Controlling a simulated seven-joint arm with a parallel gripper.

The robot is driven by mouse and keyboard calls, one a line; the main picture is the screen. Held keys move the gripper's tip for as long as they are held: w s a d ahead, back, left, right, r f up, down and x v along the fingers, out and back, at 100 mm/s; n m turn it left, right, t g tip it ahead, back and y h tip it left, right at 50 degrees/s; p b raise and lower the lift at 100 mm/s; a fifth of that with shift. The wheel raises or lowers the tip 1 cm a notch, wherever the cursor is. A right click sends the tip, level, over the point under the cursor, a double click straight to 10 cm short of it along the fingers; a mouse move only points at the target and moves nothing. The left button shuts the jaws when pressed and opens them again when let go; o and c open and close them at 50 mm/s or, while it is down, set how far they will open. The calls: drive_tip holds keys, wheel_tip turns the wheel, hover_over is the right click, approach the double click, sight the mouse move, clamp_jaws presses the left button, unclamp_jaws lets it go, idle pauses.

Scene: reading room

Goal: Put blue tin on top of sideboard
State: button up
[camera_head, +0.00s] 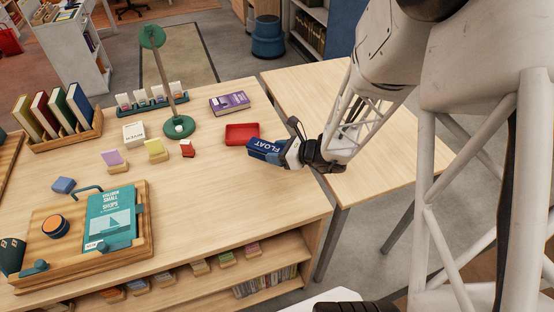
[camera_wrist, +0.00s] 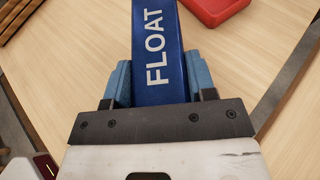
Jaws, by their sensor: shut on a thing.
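The blue tin (camera_head: 262,149), marked FLOAT in white, is held in my gripper (camera_head: 286,151) near the right edge of the wooden unit's top. In the wrist view the tin (camera_wrist: 156,45) sits between the two blue fingers of my gripper (camera_wrist: 158,85), which are shut on it. The tin is just in front of a red tray; I cannot tell whether it touches the surface below. The wooden unit (camera_head: 225,200), with open shelves under its top, looks like the sideboard.
The red tray (camera_head: 242,128) also shows in the wrist view (camera_wrist: 216,8). A purple book (camera_head: 229,103), a green lamp (camera_head: 178,127) and small card blocks stand further back. A wooden tray (camera_head: 146,255) with a teal book is at left. A plain table (camera_head: 310,85) adjoins at right. The top's front right is clear.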

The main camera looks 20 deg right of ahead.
drive_tip(key=shift+f, duration=1.75)
drive_tip(key=shift+f, duration=0.1)
drive_tip(key=o, duration=1.1)
drive_tip(key=shift+v, duration=6)
